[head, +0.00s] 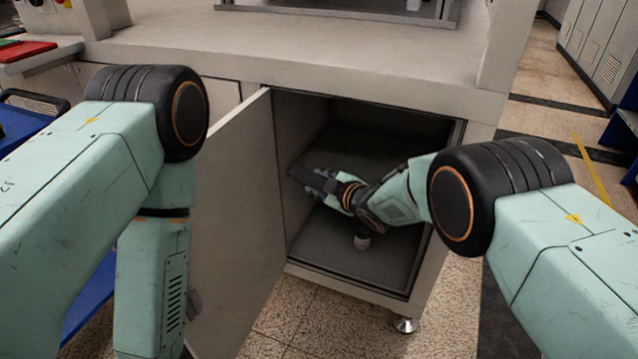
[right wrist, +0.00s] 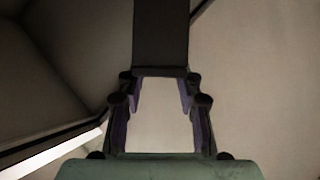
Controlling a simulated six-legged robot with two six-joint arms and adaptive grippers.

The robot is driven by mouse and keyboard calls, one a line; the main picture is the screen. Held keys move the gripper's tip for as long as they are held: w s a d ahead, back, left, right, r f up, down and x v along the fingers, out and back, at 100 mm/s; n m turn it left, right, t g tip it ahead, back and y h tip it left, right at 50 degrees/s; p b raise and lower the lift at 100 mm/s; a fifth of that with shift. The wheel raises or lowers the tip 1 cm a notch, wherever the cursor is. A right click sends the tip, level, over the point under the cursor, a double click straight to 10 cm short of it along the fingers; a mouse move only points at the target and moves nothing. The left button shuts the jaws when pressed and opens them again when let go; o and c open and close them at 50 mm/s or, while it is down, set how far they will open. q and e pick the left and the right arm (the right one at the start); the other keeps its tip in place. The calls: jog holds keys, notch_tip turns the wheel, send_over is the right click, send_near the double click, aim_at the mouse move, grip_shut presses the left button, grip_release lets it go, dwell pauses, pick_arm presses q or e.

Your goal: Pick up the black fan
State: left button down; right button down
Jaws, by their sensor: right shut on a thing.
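My right gripper (head: 322,183) is inside the open cabinet (head: 376,122), above its floor and pointing left. In the right wrist view its fingers (right wrist: 161,82) are shut on a flat, dark, rectangular thing, which I take to be the black fan (right wrist: 161,36). It reaches beyond the fingertips to the top edge of that view, so its far end is out of sight. In the head view the fan is hard to tell apart from the dark fingers. My left arm comes in at the left, and its gripper is out of the frame.
The cabinet door (head: 236,225) stands open on the left of the opening. The worktop (head: 300,60) overhangs the opening. A red object (head: 27,51) lies at the far left.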

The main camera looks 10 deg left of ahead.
jog(key=shift+w+m+g, duration=0.15)
jog(key=shift+m+g, duration=0.45)
jog(key=shift+g, duration=0.1)
jog(key=shift+m+g+b, duration=0.4)
jog(key=shift+g+b, duration=0.1)
jog(key=shift+m+g+b, duration=0.6)
jog(key=shift+g+b, duration=0.2)
jog(key=shift+b, duration=0.55)
jog(key=g+b, duration=0.1)
jog(key=b, duration=0.2)
jog(key=shift+f+m, duration=0.1)
jog(key=shift+m, duration=0.3)
jog(key=shift+g+b, duration=0.3)
jog(key=shift+b, duration=0.1)
jog(key=shift+r, duration=0.2)
